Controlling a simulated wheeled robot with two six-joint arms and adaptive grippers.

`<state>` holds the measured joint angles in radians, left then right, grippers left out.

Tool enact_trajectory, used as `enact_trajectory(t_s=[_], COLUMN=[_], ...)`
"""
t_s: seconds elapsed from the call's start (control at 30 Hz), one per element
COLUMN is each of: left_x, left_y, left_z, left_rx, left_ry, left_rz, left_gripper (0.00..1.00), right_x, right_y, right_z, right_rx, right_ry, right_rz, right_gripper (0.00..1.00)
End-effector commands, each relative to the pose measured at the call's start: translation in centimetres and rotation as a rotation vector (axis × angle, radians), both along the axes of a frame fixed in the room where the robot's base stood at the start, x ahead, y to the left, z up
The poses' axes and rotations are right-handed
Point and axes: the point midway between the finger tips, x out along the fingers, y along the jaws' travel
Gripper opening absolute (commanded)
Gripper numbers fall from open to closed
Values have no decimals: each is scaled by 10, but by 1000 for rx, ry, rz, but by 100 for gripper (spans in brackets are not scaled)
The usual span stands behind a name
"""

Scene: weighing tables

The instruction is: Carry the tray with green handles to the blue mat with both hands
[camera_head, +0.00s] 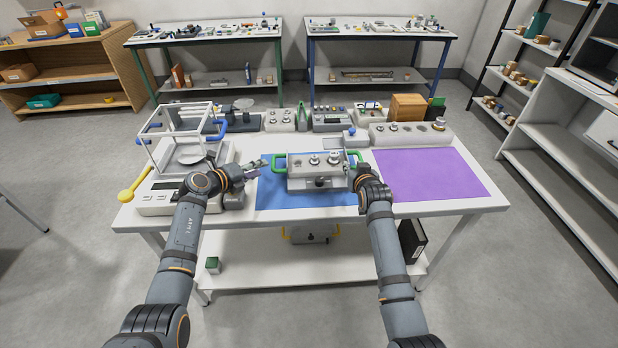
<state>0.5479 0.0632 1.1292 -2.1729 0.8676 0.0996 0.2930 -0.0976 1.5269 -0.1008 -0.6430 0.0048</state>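The tray with green handles (301,184) is a grey box-like tray with several metal weights on top. It is over the blue mat (280,198), which shows in front and to the left of it; I cannot tell whether the tray touches the mat. Its left green handle (279,160) is bare. My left gripper (260,166) is just left of that handle, apart from it, and its fingers look open and empty. My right gripper (358,167) is at the tray's right end, close to the right green handle (357,153). Its fingers are mostly hidden by the wrist.
A purple mat (430,175) lies clear to the right. Instruments and a wooden box (407,107) line the table's back edge. A lower shelf holds another tray with yellow handles (311,234).

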Motion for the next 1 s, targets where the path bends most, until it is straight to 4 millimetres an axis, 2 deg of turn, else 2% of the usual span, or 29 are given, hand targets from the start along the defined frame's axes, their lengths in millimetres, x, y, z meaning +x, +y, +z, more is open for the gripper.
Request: enact_trajectory(t_s=[0.1,0.23,0.77,0.87,0.97,1.0], left_x=[0,0,0,1,-3,-9], left_y=[0,0,0,3,24,41], left_z=[0,0,0,12,48,66], left_rx=[0,0,-4,-71,-270,-383], left_ry=[0,0,-2,-57,-191,-248], left_rz=[0,0,2,55,218,319], left_gripper=[36,36,36,36,36,36], right_x=[-18,-28,-31,-41,-71,-88], right_y=[0,0,0,-5,-16,-21], right_z=[7,11,13,3,-18,-29], right_rx=[0,1,0,-5,-14,-20], right_ry=[-1,0,0,31,110,154], right_rz=[1,0,0,-3,-10,-13], right_gripper=[28,28,28,28,28,28])
